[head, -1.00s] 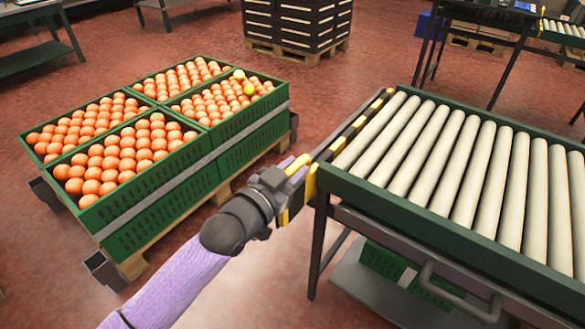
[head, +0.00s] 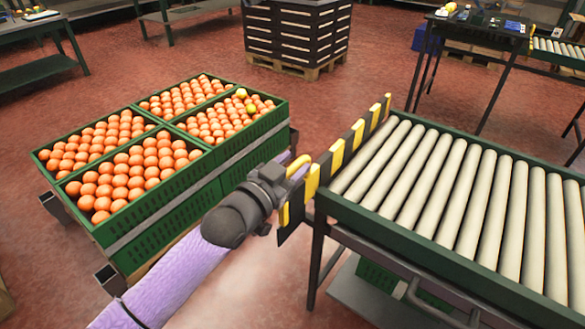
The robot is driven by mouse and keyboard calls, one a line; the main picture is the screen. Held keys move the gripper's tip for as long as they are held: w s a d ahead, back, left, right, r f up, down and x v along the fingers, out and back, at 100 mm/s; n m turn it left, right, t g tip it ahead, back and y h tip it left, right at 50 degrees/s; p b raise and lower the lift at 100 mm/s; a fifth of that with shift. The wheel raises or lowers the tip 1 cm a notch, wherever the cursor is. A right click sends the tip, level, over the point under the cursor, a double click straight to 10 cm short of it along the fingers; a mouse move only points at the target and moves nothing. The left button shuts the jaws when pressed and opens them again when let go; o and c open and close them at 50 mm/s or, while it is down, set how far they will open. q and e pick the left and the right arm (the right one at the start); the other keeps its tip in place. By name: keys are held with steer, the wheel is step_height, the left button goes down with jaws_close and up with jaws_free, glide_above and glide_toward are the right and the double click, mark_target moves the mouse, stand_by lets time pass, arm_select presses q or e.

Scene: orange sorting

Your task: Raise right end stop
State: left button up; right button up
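The end stop (head: 337,158) is a black and yellow striped bar along the left end of the roller conveyor (head: 455,190). It stands upright, clearly above the conveyor's green frame and the rollers beside it. My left gripper (head: 284,182) is at the near part of the bar, on its left side, and seems closed on a yellow piece there. The fingertips are partly hidden, so the exact grip is hard to see. My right gripper is not in view.
Green crates (head: 150,215) full of oranges stand on a pallet to the left, close to my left arm. One crate also holds a few yellowish fruits. A stack of dark crates (head: 297,30) stands at the back. Red floor is free between them.

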arm_select(q)
steer(key=shift+o, duration=0.4)
steer(key=shift+s+f, duration=0.1)
steer(key=shift+s+a+p, duration=0.2)
steer(key=shift+s+p, duration=0.1)
steer(key=shift+p, duration=0.05)
steer(key=p+v, duration=0.4)
steer(key=v, duration=0.5)
steer(key=shift+p, duration=0.3)
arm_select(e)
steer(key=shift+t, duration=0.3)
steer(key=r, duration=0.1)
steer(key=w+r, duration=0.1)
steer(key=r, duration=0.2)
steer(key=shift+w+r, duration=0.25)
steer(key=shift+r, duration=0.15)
